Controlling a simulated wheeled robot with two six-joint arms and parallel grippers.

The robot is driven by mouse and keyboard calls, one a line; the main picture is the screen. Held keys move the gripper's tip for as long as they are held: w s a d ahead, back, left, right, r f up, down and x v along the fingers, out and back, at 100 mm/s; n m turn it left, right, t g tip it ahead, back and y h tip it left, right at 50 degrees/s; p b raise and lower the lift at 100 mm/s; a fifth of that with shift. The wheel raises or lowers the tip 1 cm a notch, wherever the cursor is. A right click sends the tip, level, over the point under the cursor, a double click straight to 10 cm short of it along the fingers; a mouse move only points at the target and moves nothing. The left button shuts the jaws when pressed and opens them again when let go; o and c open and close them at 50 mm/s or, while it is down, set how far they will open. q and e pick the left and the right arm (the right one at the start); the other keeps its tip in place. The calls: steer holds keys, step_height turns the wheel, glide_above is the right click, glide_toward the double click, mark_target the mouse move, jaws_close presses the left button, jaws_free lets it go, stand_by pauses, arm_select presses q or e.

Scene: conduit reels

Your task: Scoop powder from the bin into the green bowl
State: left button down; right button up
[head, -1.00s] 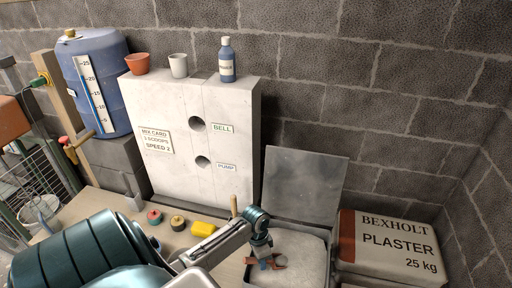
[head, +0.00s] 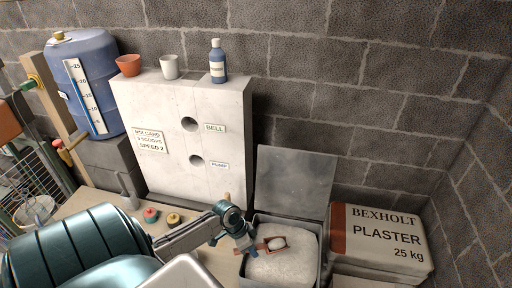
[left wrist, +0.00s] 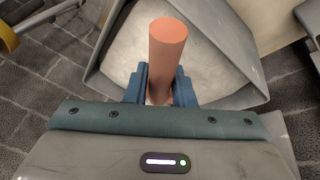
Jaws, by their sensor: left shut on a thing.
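My left gripper (head: 249,246) is shut on the handle of a reddish scoop (head: 265,243). A white mound of powder shows in the scoop's bowl. The scoop is over the grey bin (head: 321,262), which is full of pale powder (head: 283,266); whether it touches the powder I cannot tell. In the left wrist view, the orange handle (left wrist: 168,45) stands between the blue fingers (left wrist: 160,90), with the bin's powder (left wrist: 125,55) behind it. The scoop's bowl is hidden there. The green bowl is not in view. My right gripper is not in view.
The bin's lid (head: 294,182) stands open behind it. A plaster bag (head: 385,240) is right of the bin. A white block panel (head: 175,135) with a blue bottle (head: 217,62) on top stands behind the bench. Red (head: 151,215) and dark-yellow (head: 174,219) knobs are left of my gripper.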

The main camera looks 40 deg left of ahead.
arm_select(q)
steer(key=shift+s+a+r, duration=0.25)
steer(key=shift+s+r, duration=0.1)
steer(key=shift+r, duration=0.15)
steer(key=shift+t, duration=0.4)
steer(key=shift+s+a+r, duration=0.25)
steer(key=shift+s+r, duration=0.3)
steer(key=shift+r, duration=0.25)
steer(key=shift+s+a+r, duration=0.25)
steer(key=shift+s+r, duration=0.25)
steer(key=shift+r, duration=0.3)
steer(key=shift+s+a+r, duration=0.25)
steer(key=shift+s+r, duration=0.3)
steer(key=shift+r, duration=0.25)
